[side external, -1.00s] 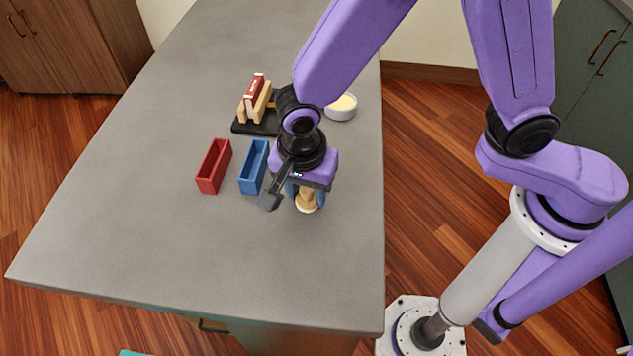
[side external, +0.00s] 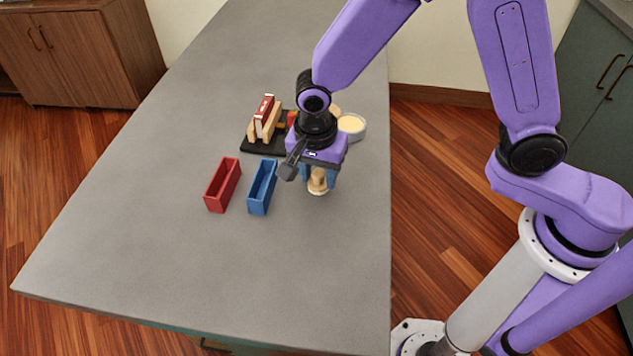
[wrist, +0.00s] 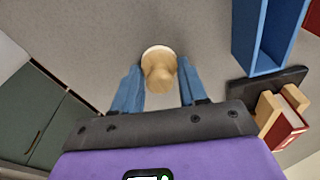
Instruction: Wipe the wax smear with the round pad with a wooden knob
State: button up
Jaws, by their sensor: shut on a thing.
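The round pad with a wooden knob (wrist: 158,62) is between the blue fingers of my gripper (wrist: 160,80) in the wrist view. In the side external view my gripper (side external: 318,172) points down over the right part of the counter, shut on the pad (side external: 318,188). The pad is to the right of the blue bin. I cannot tell whether the pad touches the counter. I cannot make out the wax smear in either view.
A blue bin (side external: 262,187) and a red bin (side external: 222,186) stand left of my gripper. Behind them a dark stand (side external: 262,147) holds a red book (side external: 264,108). A round pale-topped dish (side external: 352,126) stands behind my gripper. The front counter (side external: 200,260) is clear.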

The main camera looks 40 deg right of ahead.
jog(key=shift+w+d, duration=0.9)
jog(key=shift+w+d+r, duration=0.1)
jog(key=shift+w+d, duration=0.05)
notch_tip(320, 180, up, 8)
dwell(0.4)
